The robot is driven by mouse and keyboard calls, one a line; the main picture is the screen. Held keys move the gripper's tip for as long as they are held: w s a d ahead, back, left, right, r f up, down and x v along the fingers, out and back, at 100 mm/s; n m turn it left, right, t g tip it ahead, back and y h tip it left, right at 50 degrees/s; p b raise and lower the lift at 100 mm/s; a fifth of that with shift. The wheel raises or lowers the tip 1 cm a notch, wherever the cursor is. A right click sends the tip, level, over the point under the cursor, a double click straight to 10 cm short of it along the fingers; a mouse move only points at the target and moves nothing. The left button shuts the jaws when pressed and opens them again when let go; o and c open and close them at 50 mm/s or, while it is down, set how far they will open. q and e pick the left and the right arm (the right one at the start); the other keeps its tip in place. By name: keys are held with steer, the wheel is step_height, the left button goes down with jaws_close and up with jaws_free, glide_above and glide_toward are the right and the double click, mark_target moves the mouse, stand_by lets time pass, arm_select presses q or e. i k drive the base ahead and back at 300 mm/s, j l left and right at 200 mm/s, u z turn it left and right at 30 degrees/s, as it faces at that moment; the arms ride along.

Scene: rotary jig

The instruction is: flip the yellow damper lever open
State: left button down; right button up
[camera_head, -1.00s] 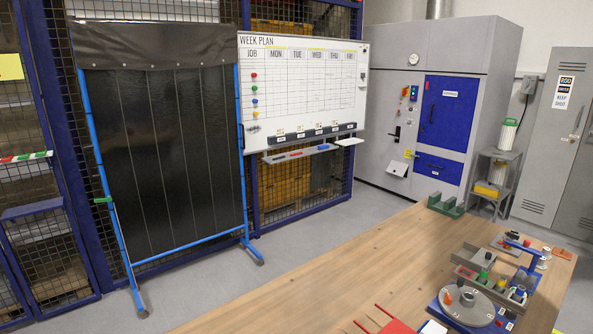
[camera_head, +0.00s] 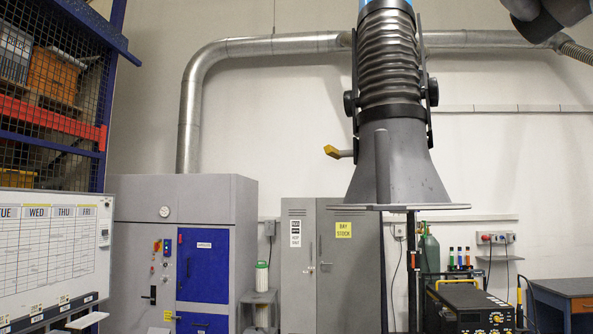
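The yellow damper lever (camera_head: 333,152) sticks out to the left from the side of a grey extraction hood (camera_head: 395,165). A short grey stem joins it to the hood, and its yellow end points left and slightly up. The hood hangs from a ribbed grey hose, with dark pivot knobs on both sides, and flares to a wide flat rim at the bottom. Neither my left nor my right gripper is in view.
A dark rounded part (camera_head: 545,18) shows at the top right; I cannot tell what it belongs to. A metal duct (camera_head: 260,48) runs along the wall. Grey lockers (camera_head: 325,265) and a black-and-yellow machine (camera_head: 468,308) stand behind and below the hood. The space left of the lever looks clear.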

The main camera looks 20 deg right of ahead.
mark_target(329, 150)
steer(key=i+j+z, duration=0.2)
steer(key=z, duration=0.2)
steer(key=i+j+z, duration=0.75)
steer(key=j+z, duration=0.35)
steer(key=i+j+z, duration=0.2)
steer(key=j+z, duration=0.55)
steer(key=j, duration=0.2)
